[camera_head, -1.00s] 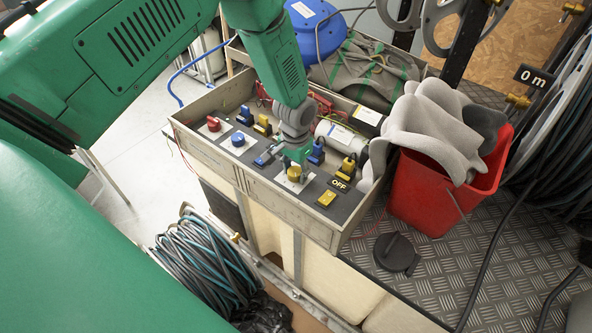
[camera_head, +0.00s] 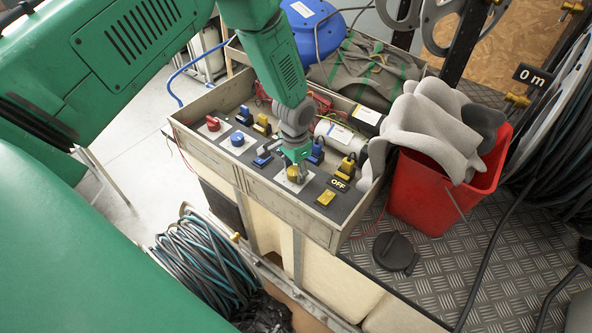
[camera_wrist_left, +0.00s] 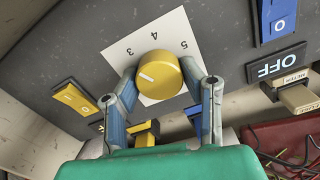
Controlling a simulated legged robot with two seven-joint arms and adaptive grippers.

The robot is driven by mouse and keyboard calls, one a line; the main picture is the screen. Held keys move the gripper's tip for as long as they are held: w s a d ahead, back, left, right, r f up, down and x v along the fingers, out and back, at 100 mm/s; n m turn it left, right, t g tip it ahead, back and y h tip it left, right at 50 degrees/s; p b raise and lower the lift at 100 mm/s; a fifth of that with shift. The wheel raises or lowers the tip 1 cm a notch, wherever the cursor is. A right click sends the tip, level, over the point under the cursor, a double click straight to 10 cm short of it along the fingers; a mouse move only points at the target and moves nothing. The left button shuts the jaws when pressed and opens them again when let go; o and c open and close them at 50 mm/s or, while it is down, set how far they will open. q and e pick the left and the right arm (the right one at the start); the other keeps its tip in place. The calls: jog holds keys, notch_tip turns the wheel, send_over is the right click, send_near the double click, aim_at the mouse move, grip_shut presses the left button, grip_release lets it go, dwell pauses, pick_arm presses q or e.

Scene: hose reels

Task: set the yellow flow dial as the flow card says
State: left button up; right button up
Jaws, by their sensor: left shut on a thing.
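The yellow flow dial (camera_head: 293,173) is a round knob on a white scale plate, set in a dark panel inside a grey tray. My left gripper (camera_head: 296,171) comes down on it from above. In the left wrist view, the dial (camera_wrist_left: 160,80) sits between the two fingers of my left gripper (camera_wrist_left: 160,74), which are shut on its sides. Its white pointer mark is toward the left of that picture. Scale numbers 3, 4 and 5 show beside it; the lower numbers are partly hidden by a finger. I cannot make out a flow card. My right gripper is out of view.
The panel also has a red knob (camera_head: 213,124), a blue knob (camera_head: 237,139), a yellow switch (camera_head: 326,198) and an OFF plate (camera_head: 338,185). A red bucket (camera_head: 430,195) with grey cloth stands to the right. A "0 m" sign (camera_head: 533,76) is farther right.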

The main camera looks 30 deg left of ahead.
aim_at(294, 170)
pick_arm(q)
jog(key=o, duration=1.1)
jog(key=shift+w+a+r, duration=0.1)
jog(key=shift+r, duration=0.05)
jog(key=shift+o, duration=0.2)
jog(key=shift+r, duration=0.35)
notch_tip(294, 170, up, 11)
